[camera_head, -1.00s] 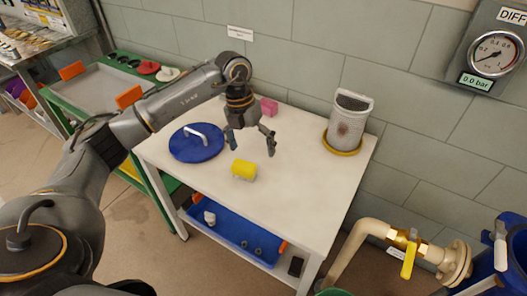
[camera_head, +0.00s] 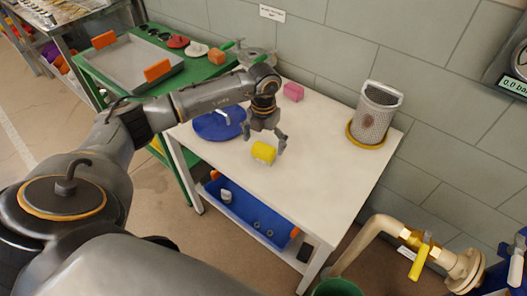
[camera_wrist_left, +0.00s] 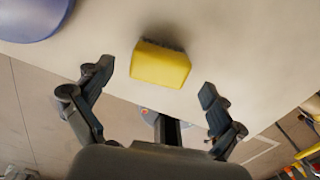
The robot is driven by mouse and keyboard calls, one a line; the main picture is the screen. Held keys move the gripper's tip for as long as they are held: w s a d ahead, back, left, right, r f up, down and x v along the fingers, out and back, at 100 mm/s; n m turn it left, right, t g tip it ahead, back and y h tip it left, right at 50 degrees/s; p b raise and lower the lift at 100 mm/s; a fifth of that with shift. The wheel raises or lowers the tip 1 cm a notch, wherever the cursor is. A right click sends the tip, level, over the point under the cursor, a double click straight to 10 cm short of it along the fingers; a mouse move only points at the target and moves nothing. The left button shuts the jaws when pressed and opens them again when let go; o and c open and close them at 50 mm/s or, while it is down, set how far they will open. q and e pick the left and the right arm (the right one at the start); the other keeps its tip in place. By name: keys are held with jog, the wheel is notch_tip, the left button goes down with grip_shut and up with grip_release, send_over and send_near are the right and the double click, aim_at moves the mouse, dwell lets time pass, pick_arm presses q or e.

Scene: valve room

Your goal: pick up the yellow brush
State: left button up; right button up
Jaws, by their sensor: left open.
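The yellow brush (camera_head: 264,152) lies on the white table (camera_head: 310,160), near its front edge. In the left wrist view the brush (camera_wrist_left: 160,65) shows a yellow block with dark bristles along its far side. My left gripper (camera_head: 265,143) is open and empty above the table, just over and behind the brush. In the left wrist view the fingers (camera_wrist_left: 156,85) are spread wide, with the brush beyond and between their tips, apart from both. My right gripper is not in view.
A blue lid (camera_head: 215,125) with a handle lies left of the brush. A pink block (camera_head: 293,92) lies behind. A mesh cylinder (camera_head: 373,115) stands in a yellow ring at the right. A blue bin (camera_head: 240,213) sits on the lower shelf.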

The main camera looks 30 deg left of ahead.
aim_at(263, 148)
pick_arm(q)
notch_tip(263, 148, down, 2)
jog(key=shift+f, duration=0.5)
jog(key=shift+c, duration=0.9)
jog(key=c, duration=1.1)
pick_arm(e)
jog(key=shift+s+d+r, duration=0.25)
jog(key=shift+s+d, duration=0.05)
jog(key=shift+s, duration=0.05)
pick_arm(q)
jog(key=shift+r, duration=0.1)
